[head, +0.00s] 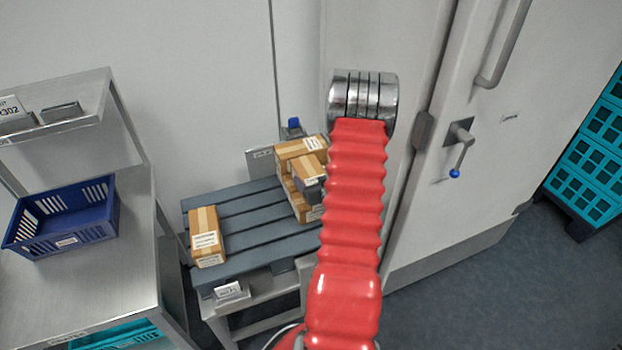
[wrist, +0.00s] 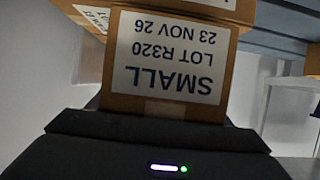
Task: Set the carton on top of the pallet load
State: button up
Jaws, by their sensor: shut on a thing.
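My gripper (wrist: 155,125) is shut on a brown carton (wrist: 175,22). The carton's white label fills the wrist view upside down and reads SMALL, LOT R320, 23 NOV 26. In the head view the held carton (head: 306,168) is at the load's near side, in front of the upper carton (head: 290,148). I cannot tell whether it touches the load. The load is stacked cartons at the right of the grey slatted pallet (head: 250,222); my red arm hides its right side. Another carton (head: 205,236) lies alone at the pallet's left end.
The pallet rests on a metal stand (head: 236,306). A steel bench with a blue crate (head: 62,222) and a raised shelf (head: 60,118) is at the left. A wall is close behind the pallet. A door with a handle (head: 460,140) and turquoise crates (head: 590,160) are at the right.

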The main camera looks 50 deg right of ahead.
jog(key=shift+f, duration=0.5)
dwell(0.5)
jog(key=o, duration=1.7)
jog(key=shift+c, duration=0.2)
jog(key=shift+f, duration=0.15)
jog(key=v, duration=1.4)
jog(key=shift+d, duration=0.1)
